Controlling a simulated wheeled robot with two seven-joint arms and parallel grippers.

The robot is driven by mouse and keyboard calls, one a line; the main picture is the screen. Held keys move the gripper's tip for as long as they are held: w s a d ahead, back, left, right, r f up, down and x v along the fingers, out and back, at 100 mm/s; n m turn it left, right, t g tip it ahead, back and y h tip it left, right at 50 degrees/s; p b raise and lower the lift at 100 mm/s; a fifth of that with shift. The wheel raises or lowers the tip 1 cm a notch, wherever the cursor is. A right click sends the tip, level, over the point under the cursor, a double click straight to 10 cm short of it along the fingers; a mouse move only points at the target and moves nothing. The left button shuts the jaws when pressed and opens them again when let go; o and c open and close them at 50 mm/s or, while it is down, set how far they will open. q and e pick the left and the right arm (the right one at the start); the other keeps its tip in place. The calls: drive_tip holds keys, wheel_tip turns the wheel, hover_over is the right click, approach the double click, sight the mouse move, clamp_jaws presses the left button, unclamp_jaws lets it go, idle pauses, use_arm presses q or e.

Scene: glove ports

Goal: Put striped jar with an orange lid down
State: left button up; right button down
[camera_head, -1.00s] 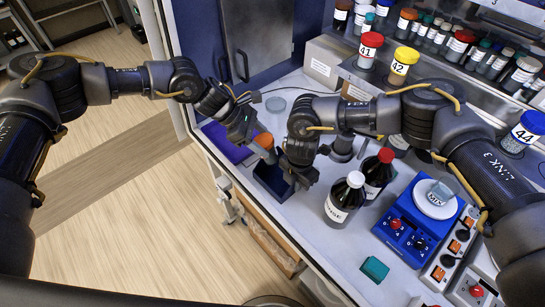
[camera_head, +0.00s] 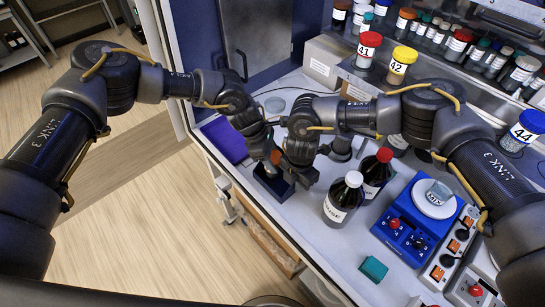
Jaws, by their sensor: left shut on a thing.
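The jar's orange lid (camera_head: 276,156) shows as a small patch between my two grippers. The jar's body and stripes are hidden. My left gripper (camera_head: 268,158) is at the jar, above a dark blue block (camera_head: 272,184), and is shut on the jar. I cannot tell whether the jar touches the block. My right gripper (camera_head: 298,176) is just right of the jar, close beside my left gripper and over the block's right side. Its fingers are too dark and overlapped to show whether they are open or shut.
A white-capped bottle (camera_head: 343,200) and a red-capped bottle (camera_head: 377,172) stand right of my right gripper. A blue stirrer (camera_head: 405,228) is farther right. A purple pad (camera_head: 224,140) lies to the left. The bench's front edge (camera_head: 262,210) is close to the block.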

use_arm(q)
drive_tip(key=shift+a+f, duration=0.15)
drive_tip(key=shift+a, duration=0.3)
use_arm(e)
drive_tip(key=shift+a, duration=0.45)
use_arm(q)
drive_tip(key=o, duration=0.7)
drive_tip(key=shift+d, duration=0.15)
use_arm(e)
drive_tip(key=shift+d, duration=0.15)
use_arm(q)
drive_tip(key=shift+d, duration=0.15)
use_arm(e)
drive_tip(key=shift+d, duration=0.15)
use_arm(q)
drive_tip(key=v, duration=1.2)
use_arm(e)
drive_tip(key=c, duration=1.6)
unclamp_jaws()
drive_tip(key=shift+r, duration=0.1)
